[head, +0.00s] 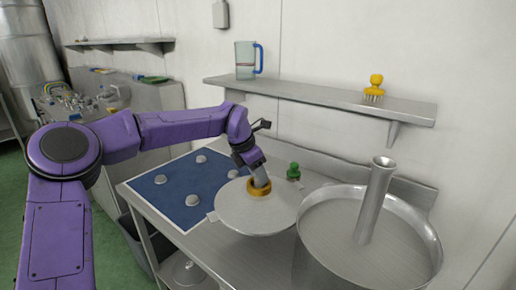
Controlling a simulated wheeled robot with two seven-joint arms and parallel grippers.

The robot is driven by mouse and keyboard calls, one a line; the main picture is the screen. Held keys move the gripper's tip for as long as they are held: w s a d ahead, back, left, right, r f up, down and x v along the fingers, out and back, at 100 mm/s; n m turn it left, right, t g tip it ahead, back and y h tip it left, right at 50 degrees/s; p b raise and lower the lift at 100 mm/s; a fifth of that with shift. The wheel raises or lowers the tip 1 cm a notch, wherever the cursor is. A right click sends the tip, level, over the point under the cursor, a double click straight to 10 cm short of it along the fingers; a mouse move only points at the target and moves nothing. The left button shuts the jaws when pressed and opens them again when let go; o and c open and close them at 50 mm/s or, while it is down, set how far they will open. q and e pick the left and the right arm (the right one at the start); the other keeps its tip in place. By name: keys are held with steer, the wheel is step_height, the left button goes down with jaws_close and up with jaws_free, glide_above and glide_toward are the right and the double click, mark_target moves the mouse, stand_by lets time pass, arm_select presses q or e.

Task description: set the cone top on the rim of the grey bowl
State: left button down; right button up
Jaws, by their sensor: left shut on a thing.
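My left gripper (259,182) is shut on the brass-coloured collar at the middle of a wide, pale, shallow round piece, which I take as the cone top (243,215). The piece looks nearly level, over the steel table between the blue mat and a big steel vessel. A small grey tab (212,216) shows at its left edge. Whether a grey bowl lies under it is hidden, and I cannot tell if it touches anything below. My right gripper is not in view.
A steel vessel (428,252) with an upright tube (374,200) stands close on the right. A blue mat (182,203) with several grey knobs lies left. A green-topped item (293,171) stands behind. A wall shelf (318,98) holds a jug (245,61) and yellow brush (375,84).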

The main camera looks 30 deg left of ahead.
mark_target(258, 201)
arm_select(q)
step_height(258, 201, down, 7)
steer(key=shift+w+r+p, duration=0.15)
steer(key=shift+p, duration=0.4)
step_height(258, 201, down, 4)
steer(key=shift+f+p, duration=0.1)
steer(key=shift+p, duration=0.35)
steer(key=shift+f, duration=0.2)
steer(key=shift+f, duration=0.15)
steer(key=c, duration=0.7)
jaws_free()
steer(key=shift+s, duration=0.2)
steer(key=shift+o, duration=0.2)
